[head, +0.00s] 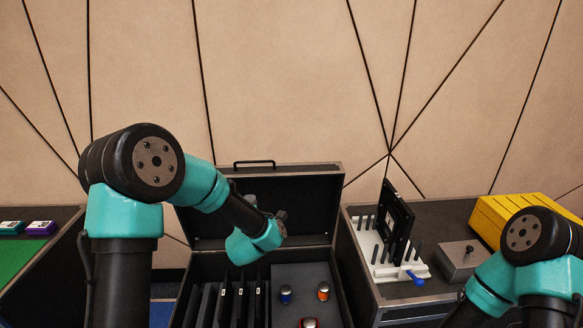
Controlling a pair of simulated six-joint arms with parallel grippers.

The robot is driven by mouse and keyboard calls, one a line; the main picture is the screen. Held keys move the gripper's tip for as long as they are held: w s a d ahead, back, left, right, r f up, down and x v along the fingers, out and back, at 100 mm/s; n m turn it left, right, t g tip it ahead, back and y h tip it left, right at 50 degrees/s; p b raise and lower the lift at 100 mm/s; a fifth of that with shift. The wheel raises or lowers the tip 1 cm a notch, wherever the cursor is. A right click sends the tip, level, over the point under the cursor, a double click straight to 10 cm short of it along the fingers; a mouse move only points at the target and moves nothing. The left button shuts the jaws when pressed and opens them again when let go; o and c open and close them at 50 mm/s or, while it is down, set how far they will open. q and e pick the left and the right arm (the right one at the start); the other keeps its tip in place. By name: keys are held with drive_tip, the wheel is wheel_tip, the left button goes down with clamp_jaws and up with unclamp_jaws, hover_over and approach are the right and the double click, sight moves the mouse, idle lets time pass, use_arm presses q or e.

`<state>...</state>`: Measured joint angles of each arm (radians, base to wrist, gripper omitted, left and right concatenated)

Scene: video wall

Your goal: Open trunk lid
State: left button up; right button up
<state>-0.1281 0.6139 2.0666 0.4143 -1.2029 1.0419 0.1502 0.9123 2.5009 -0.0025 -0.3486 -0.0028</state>
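The trunk (340,290) stands open in the middle of the head view. Its dark lid (310,205) is raised and leans back near the wall, with a black handle (254,163) on its top edge. My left arm reaches across in front of the lid. My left gripper (281,217) is small and partly hidden by its own wrist, in front of the lid's inner face. I cannot make out its fingers or whether it touches the lid. My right arm shows at the lower right, but its gripper is out of view.
Inside the trunk are upright dark panels (240,303) in slots and several small capped items (323,291) in grey foam. At right, a case bears a white rack (385,262) with a black frame, a grey box (461,260) and a yellow case (510,215). A green mat (18,258) lies left.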

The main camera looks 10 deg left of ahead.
use_arm(q)
drive_tip(key=s+d+f+m+g+h, duration=0.1)
drive_tip(key=s+f+m+g+h, duration=0.35)
drive_tip(key=f, duration=0.65)
drive_tip(key=s+d+f+m+g+h, duration=0.1)
drive_tip(key=s+f+m+g, duration=0.2)
drive_tip(key=s+f+m, duration=0.65)
drive_tip(key=s+d+f+m+g+h, duration=0.1)
drive_tip(key=s+f+g, duration=0.3)
drive_tip(key=s, duration=0.5)
drive_tip(key=s+d+f+m+g+h, duration=0.1)
drive_tip(key=s+f+m+g, duration=0.3)
drive_tip(key=s+f, duration=0.5)
drive_tip(key=shift+d+f+g+h, duration=0.15)
drive_tip(key=shift+d+g+h, duration=0.15)
drive_tip(key=shift+h, duration=0.25)
drive_tip(key=shift+w+a, duration=0.1)
